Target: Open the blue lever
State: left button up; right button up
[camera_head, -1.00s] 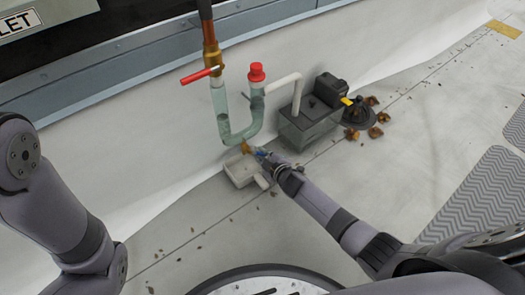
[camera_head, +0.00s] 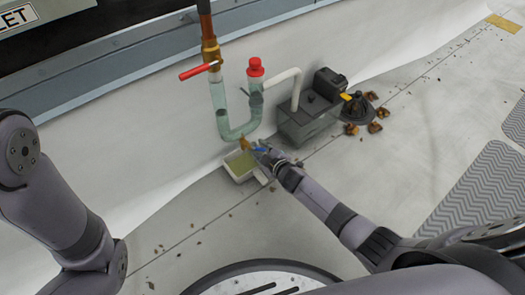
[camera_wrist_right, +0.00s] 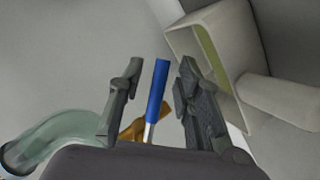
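The blue lever (camera_wrist_right: 157,90) stands between the two fingers of my right gripper (camera_wrist_right: 157,88) in the wrist view, with a gap on each side. The gripper is open. The lever's pale stem runs down to a brass valve (camera_wrist_right: 133,130). In the head view the lever (camera_head: 259,150) is small and partly hidden by my right gripper (camera_head: 262,153), below the glass U-shaped tube (camera_head: 238,134). A white tray (camera_head: 236,175) under the brass valve holds yellow-green liquid. My left arm shows at the left, but its gripper is out of view.
A red lever (camera_head: 200,72) sits on the copper pipe above the tube, and a red cap (camera_head: 255,67) tops its other arm. A grey pump box (camera_head: 305,122) and a dark drain (camera_head: 357,110) with dead leaves stand to the right. The near floor is mostly clear.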

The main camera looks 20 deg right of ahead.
jog(key=v, duration=1.2)
dwell(0.3)
